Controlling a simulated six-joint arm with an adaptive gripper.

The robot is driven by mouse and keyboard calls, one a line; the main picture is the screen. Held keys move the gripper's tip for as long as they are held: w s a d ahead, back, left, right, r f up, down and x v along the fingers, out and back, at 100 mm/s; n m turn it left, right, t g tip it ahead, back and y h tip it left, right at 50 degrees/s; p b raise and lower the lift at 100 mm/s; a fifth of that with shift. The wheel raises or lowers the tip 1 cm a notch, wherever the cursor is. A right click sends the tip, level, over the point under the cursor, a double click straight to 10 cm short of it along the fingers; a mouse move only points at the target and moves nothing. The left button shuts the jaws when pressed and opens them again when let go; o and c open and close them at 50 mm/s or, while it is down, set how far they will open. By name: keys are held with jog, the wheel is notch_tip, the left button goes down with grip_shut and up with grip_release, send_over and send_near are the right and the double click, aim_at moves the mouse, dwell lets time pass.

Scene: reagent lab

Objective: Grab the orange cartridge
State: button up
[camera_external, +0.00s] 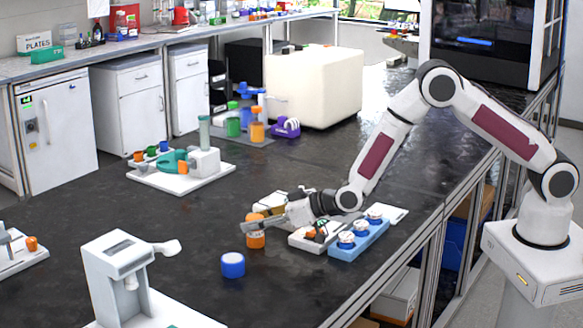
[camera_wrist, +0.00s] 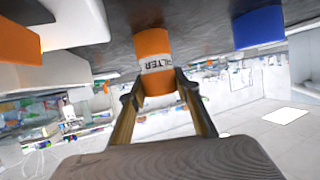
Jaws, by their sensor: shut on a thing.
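The orange cartridge (camera_external: 256,239) stands upright on the dark bench in the external view. In the wrist view the orange cartridge (camera_wrist: 153,46) shows a white label reading "FILTER". My gripper (camera_external: 250,222) reaches it from the right, low over the bench. In the wrist view the fingers of my gripper (camera_wrist: 160,84) are on both sides of the cartridge, closed against it just past the label. The cartridge's base appears at or very near the bench top; I cannot tell whether it touches.
A blue cylinder (camera_external: 233,265) stands just in front of the cartridge; it also shows in the wrist view (camera_wrist: 258,27). A white dispenser (camera_external: 118,265) is at front left. The bench left of the cartridge is clear.

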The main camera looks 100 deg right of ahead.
jog(key=shift+r, duration=0.1)
jog(key=shift+r, duration=4.9)
jog(key=shift+d, duration=0.15)
